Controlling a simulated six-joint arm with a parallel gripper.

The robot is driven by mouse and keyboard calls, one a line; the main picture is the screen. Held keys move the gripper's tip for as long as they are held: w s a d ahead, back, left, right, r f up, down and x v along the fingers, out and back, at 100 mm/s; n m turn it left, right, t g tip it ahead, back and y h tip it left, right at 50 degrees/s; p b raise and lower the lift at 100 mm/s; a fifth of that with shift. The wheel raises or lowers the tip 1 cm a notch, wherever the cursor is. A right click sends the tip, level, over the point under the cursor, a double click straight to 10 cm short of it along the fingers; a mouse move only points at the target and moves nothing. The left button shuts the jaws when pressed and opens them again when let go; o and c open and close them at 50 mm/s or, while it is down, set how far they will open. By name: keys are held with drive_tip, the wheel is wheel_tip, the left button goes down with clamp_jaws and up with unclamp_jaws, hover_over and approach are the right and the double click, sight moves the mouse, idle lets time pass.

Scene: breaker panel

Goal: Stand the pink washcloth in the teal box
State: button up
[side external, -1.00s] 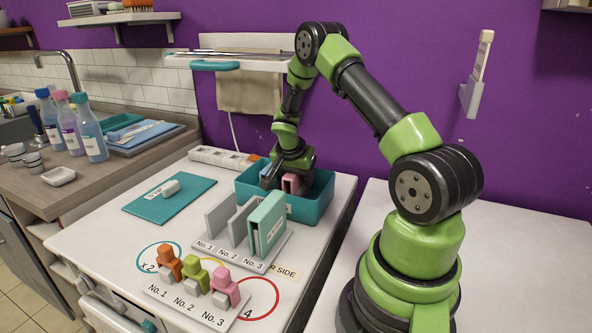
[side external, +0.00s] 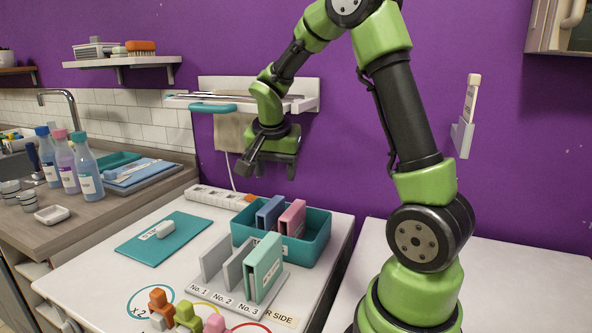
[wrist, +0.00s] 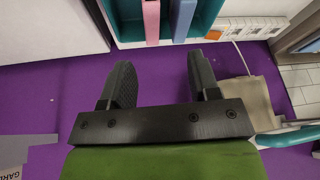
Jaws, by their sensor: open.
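The pink washcloth (side external: 292,218) stands upright in the teal box (side external: 318,243), beside a blue folded cloth (side external: 270,212). In the wrist view the pink washcloth (wrist: 151,20) and the blue cloth (wrist: 182,17) show as two parallel strips in the box (wrist: 210,22) at the top edge. My gripper (side external: 266,172) is open and empty, raised above and behind the box near the purple wall. In the wrist view its two fingers (wrist: 160,65) are spread with nothing between them, apart from the washcloth.
A grey rack (side external: 222,292) with numbered slots stands in front of the box, with a mint-green folder-like piece (side external: 263,268) in slot No. 3. A teal mat (side external: 165,238) lies left. A power strip (side external: 215,197) runs behind. A rail shelf (side external: 300,97) is close behind my gripper.

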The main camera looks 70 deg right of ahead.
drive_tip(key=s+a+r+n+t+y, duration=0.3)
drive_tip(key=s+a+n, duration=0.3)
drive_tip(key=a, duration=0.4)
drive_tip(key=s+a+r+n+t+y, duration=0.2)
drive_tip(key=s+a+r+n, duration=0.3)
drive_tip(key=a, duration=0.4)
drive_tip(key=shift+s+a+r+n+t+y, duration=0.4)
drive_tip(key=shift+s+r+y, duration=0.15)
drive_tip(key=shift+s, duration=0.6)
